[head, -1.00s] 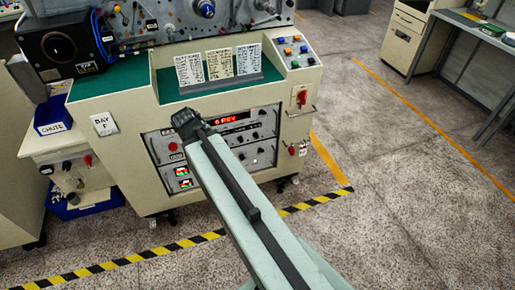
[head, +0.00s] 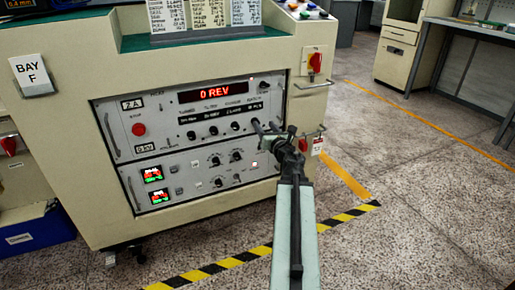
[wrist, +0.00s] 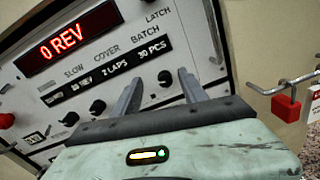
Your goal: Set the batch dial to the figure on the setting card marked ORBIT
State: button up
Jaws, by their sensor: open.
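The control panel (head: 190,115) shows a red display (head: 208,92) reading 0 REV. Its strip of set values also shows in the wrist view, with 30 PCS (wrist: 154,52) under BATCH. The batch dial (wrist: 164,77) is a dark knob below that figure, partly hidden between my fingers. My gripper (head: 266,127) is open at the right end of the knob row; in the wrist view its two fingers (wrist: 161,86) point at the panel. I cannot tell whether they touch the dial. Three setting cards (head: 208,14) stand above, cut off at the top; their headings are out of view.
Several neighbouring knobs (head: 214,131) sit left of my gripper. A red switch (head: 315,62), a bar handle (head: 314,85) and a red padlock (wrist: 285,106) are at the right. Striped floor tape (head: 255,252) runs in front; open floor lies right.

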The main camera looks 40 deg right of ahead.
notch_tip(320, 180, down, 3)
jog(key=shift+s+n+y, duration=0.1)
jog(key=shift+n+y, duration=0.4)
jog(key=shift+n, duration=0.5)
jog(key=x, duration=0.7)
jog(key=shift+w+d, duration=0.2)
jog(key=shift+w, duration=0.05)
grip_shut()
